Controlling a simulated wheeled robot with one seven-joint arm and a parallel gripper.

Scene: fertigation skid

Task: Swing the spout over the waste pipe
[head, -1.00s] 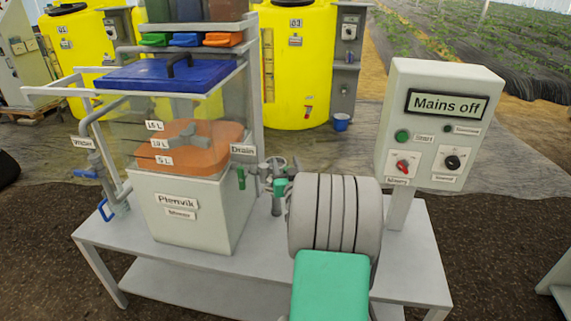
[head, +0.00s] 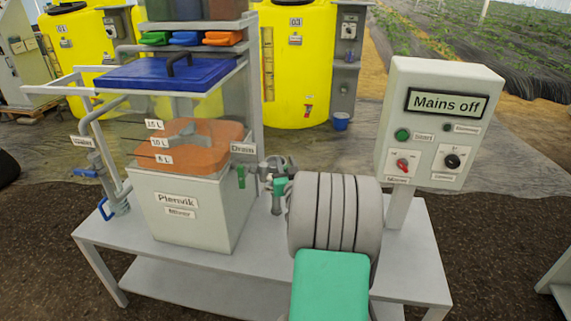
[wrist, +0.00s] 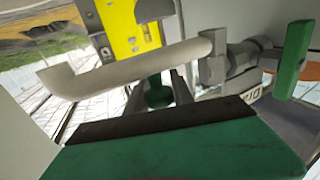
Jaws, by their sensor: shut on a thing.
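The spout (wrist: 130,68) is a pale grey pipe in the wrist view. It runs left from the drain valve and bends at its left end. My gripper (wrist: 160,75) is shut on the middle of the spout. In the head view my gripper (head: 280,187) is at the right of the mixer tank, and my wrist hides much of the spout there. The drain valve's green handle (wrist: 293,60) is at the right in the wrist view; the handle also shows in the head view (head: 241,177). I cannot clearly make out the waste pipe; a short grey upright piece shows below my gripper.
The mixer tank (head: 180,205) with orange contents stands on a grey bench (head: 240,262). A control box (head: 440,115) reading "Mains off" stands to the right. Yellow tanks (head: 315,95) are behind. Blue-handled water pipework (head: 100,180) is at the left.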

